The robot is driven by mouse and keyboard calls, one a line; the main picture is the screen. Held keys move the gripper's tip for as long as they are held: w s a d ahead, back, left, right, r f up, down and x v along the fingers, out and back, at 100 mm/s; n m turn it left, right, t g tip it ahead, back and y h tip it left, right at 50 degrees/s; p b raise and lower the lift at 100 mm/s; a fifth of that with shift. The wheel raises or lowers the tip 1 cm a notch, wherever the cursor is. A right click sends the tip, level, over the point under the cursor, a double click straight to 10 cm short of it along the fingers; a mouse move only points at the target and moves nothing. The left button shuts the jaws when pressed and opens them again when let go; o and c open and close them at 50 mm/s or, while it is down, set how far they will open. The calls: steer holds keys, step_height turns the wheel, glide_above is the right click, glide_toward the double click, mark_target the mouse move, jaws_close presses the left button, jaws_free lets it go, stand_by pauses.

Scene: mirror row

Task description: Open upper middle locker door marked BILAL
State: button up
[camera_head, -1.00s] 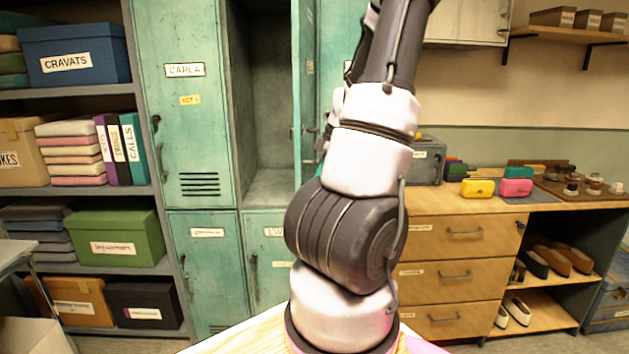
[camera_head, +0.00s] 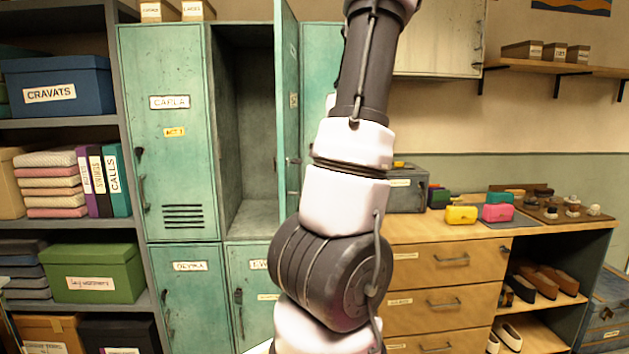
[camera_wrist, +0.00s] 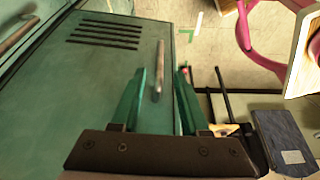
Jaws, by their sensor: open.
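The upper middle locker (camera_head: 250,120) stands open, with its bare grey inside showing. Its green door (camera_head: 287,110) is swung outward and seen almost edge-on in the head view; I cannot read its name label. In the wrist view a green door face (camera_wrist: 90,90) fills the left, with vent slots and a bar handle (camera_wrist: 160,60) near its free edge. My gripper (camera_wrist: 160,88) is open, its two green fingers pointing along the door near that edge, with the handle showing between them. I cannot tell whether they touch the door. The head view does not show the gripper.
The CARLA locker (camera_head: 170,120) is shut at left, with shut lower lockers (camera_head: 188,300) below. A drawer cabinet (camera_head: 445,255) stands at right and shelves (camera_head: 70,122) at far left. The wrist view shows open floor (camera_wrist: 220,50) and a pink-framed thing (camera_wrist: 245,30).

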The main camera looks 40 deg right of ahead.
steer(key=shift+v, duration=1.7)
